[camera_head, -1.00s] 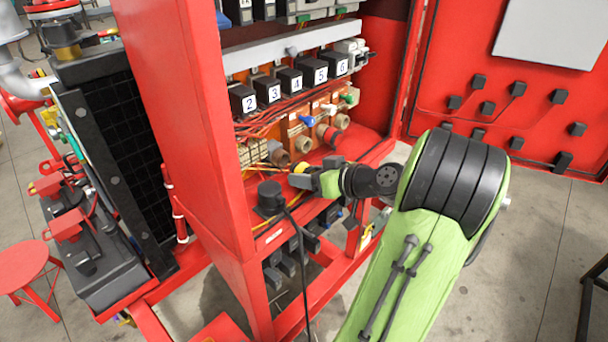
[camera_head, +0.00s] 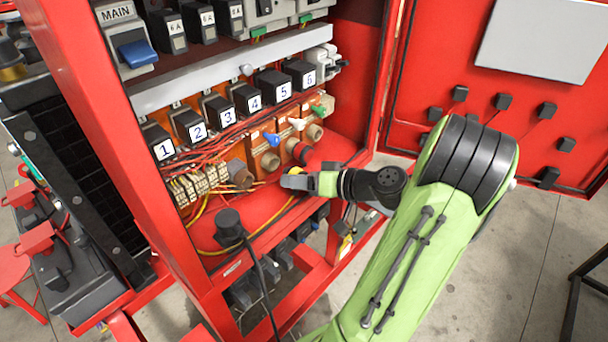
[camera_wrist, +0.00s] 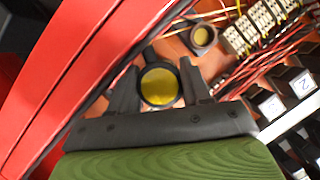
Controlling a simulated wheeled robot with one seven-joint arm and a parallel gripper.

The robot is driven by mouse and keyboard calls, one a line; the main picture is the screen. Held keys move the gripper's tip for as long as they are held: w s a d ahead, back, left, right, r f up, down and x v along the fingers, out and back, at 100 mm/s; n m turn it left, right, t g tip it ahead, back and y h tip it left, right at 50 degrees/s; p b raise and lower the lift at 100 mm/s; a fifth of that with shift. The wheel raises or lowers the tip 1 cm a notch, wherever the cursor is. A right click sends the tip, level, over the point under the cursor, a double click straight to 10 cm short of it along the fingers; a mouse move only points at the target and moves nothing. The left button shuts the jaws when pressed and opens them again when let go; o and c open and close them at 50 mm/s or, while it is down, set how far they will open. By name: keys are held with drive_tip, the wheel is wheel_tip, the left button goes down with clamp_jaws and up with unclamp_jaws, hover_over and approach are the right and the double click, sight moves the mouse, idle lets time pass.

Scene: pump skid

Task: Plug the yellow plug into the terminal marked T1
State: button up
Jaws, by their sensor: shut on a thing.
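My gripper (camera_head: 300,182) is in the lower front of the red cabinet, short of the row of round brown terminals. Something yellow shows at its tip. In the wrist view, a round plug with a yellow face and dark rim (camera_wrist: 159,85) sits between the two dark fingers, which are shut on it. A brown round terminal with a yellowish middle (camera_wrist: 202,36) shows beyond it, apart from the plug. In the head view, brown terminals (camera_head: 239,173) stand on an orange panel. I cannot read a T1 mark in either view.
Black numbered blocks (camera_head: 231,116) run above the terminals. Loose red and yellow wires hang near the cream terminal strip (camera_head: 197,185). A black post with a cable (camera_head: 229,227) stands at the cabinet's front edge. The red cabinet side wall (camera_head: 110,110) is at the left, the open door (camera_head: 480,130) at the right.

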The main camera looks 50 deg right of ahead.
drive_tip(key=shift+w+a, duration=0.25)
drive_tip(key=shift+w, duration=0.65)
drive_tip(key=shift+w+d, duration=0.1)
drive_tip(key=shift+d, duration=0.2)
drive_tip(key=shift+a, duration=0.2)
drive_tip(key=shift+d, duration=0.1)
drive_tip(key=shift+w, duration=1.7)
drive_tip(key=o, duration=1.1)
